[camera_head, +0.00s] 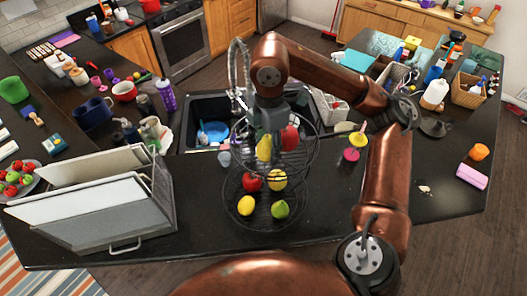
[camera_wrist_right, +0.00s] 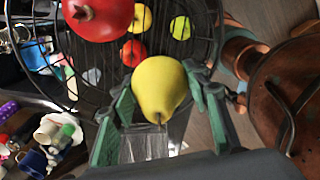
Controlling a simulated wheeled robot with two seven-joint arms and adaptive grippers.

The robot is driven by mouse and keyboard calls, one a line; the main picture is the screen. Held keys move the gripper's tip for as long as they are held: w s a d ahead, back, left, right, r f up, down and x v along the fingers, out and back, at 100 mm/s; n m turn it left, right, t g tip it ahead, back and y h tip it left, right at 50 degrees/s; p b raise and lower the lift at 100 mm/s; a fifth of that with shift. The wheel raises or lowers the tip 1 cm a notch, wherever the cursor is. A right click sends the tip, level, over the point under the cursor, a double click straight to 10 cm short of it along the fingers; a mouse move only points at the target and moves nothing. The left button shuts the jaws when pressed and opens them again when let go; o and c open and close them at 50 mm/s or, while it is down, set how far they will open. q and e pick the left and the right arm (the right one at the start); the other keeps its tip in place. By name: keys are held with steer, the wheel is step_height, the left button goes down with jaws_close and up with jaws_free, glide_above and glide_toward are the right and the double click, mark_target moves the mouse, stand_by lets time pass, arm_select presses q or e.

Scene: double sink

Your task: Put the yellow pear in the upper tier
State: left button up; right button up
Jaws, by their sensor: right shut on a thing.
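My right gripper (camera_head: 268,135) is shut on the yellow pear (camera_head: 264,150), which hangs below its fingers at the upper tier (camera_head: 312,160) of the black wire fruit stand. In the right wrist view the pear (camera_wrist_right: 159,86) sits between the two green-grey fingers, in front of the tier's wire rim (camera_wrist_right: 213,50). I cannot tell whether the pear touches the wire. A red round fruit (camera_head: 290,138) lies in the upper tier, beside the pear; it is large in the wrist view (camera_wrist_right: 97,17). My left gripper is not in view.
The lower tier (camera_head: 238,222) holds a red apple (camera_head: 251,181), a yellow fruit (camera_head: 277,179), a lemon (camera_head: 246,206) and a green fruit (camera_head: 280,209). A dish rack (camera_head: 130,215) stands to the left. The sink (camera_head: 190,112) lies behind.

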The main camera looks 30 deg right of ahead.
mark_target(263, 163)
steer(key=shift+w+f+p, duration=0.35)
steer(key=shift+w+f, duration=0.75)
steer(key=shift+f, duration=0.15)
steer(key=f, duration=0.2)
steer(key=f+p, duration=0.1)
steer(key=shift+w+f, duration=0.25)
steer(key=shift+f, duration=0.1)
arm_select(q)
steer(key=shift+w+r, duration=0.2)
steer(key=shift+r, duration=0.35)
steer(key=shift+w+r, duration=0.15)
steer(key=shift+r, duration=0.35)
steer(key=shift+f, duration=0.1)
arm_select(e)
steer(key=o, duration=0.7)
steer(key=shift+f, duration=0.15)
steer(key=o, duration=0.5)
steer(key=shift+r, duration=0.2)
arm_select(q)
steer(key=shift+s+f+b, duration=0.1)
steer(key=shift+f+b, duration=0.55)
steer(key=shift+b, duration=0.15)
arm_select(e)
step_height(263, 163, up, 12)
